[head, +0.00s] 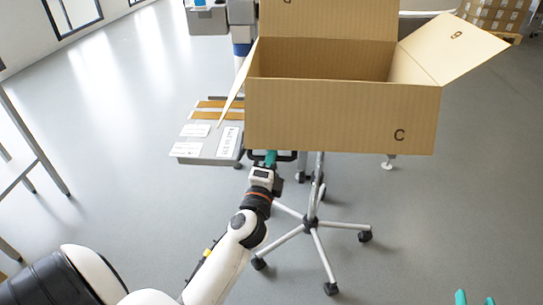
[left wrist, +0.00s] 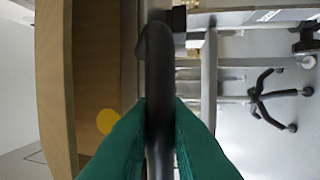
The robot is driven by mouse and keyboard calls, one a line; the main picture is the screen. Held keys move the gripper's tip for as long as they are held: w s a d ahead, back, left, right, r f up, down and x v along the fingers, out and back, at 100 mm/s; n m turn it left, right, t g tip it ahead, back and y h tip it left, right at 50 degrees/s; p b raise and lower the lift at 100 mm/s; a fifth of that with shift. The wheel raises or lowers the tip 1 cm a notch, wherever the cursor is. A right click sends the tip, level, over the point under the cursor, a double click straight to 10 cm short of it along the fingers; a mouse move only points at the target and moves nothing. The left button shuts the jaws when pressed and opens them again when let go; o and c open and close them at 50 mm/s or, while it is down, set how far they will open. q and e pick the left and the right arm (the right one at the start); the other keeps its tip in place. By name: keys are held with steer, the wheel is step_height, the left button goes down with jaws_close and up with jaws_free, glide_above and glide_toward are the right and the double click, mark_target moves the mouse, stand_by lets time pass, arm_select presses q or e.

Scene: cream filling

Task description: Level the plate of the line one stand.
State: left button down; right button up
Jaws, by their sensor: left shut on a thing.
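The stand (head: 312,222) has a grey post and a wheeled star base. An open cardboard box (head: 340,118), marked C, is above it and hides the plate in the head view, so I cannot tell the plate's tilt. My left gripper (head: 271,158) is at a black handle (head: 288,156) below the box's front edge. In the left wrist view its green fingers (left wrist: 160,125) are shut on the black handle bar (left wrist: 159,80). My right gripper (head: 475,299) shows only its teal fingertips at the bottom edge, apart with nothing seen between them.
A grey surface with white labels (head: 228,142) and brown strips lies left of the box. A table frame (head: 35,150) stands at the far left. Stacked cartons (head: 495,14) are at the back right. The floor (head: 440,215) right of the stand is clear.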

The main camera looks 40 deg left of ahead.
arm_select(q)
steer(key=shift+r, duration=0.2)
steer(key=c, duration=1.4)
jaws_free()
steer(key=shift+c, duration=0.2)
